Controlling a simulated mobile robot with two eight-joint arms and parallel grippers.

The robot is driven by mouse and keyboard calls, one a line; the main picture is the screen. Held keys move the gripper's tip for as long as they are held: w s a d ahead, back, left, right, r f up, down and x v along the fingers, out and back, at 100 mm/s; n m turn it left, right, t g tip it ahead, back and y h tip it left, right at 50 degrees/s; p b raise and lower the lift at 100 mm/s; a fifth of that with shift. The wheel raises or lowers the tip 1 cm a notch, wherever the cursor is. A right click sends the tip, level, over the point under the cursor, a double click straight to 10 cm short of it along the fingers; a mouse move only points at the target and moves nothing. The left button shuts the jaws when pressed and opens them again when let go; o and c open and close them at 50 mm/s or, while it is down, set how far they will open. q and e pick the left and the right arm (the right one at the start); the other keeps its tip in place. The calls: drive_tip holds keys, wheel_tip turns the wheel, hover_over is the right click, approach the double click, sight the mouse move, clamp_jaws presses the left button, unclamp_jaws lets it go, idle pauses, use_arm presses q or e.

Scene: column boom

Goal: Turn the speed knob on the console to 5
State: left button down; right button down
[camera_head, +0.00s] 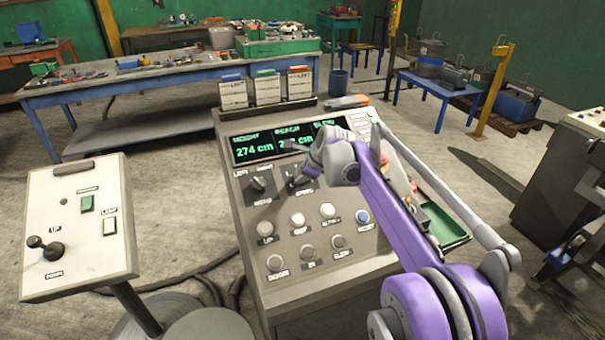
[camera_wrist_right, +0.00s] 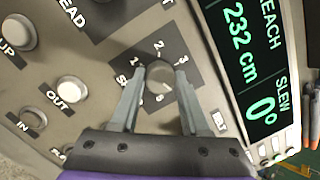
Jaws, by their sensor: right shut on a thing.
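The console (camera_head: 345,245) stands in the middle of the head view, with a sloped grey panel. The speed knob (camera_wrist_right: 160,79) is a round grey knob on a dark plate, in the wrist view. Numbers 1, 2 and 3 show around it; other marks are partly covered by the fingers. My right gripper (camera_wrist_right: 160,72) has one finger on each side of the knob and is shut on it. In the head view, my right gripper (camera_head: 297,160) and wrist cover part of the knob's place. I cannot tell which number the knob points to. My left gripper is out of view.
A display (camera_head: 285,143) above the knobs reads height 274 cm; the wrist view shows reach 232 cm and slew 0°. Another dark knob (camera_head: 259,184) sits to the left. Several push buttons lie below. A lever box (camera_head: 80,225) stands at the left.

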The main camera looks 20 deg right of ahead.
drive_tip(key=m, duration=0.4)
drive_tip(key=shift+m+h, duration=0.4)
drive_tip(key=m, duration=0.4)
drive_tip(key=shift+h, duration=0.3)
drive_tip(key=shift+m, duration=0.4)
drive_tip(key=shift+c, duration=1.9)
unclamp_jaws()
drive_tip(key=v, duration=1)
drive_tip(key=shift+s+r, duration=0.25)
drive_tip(key=shift+s, duration=0.1)
drive_tip(key=shift+a, duration=0.1)
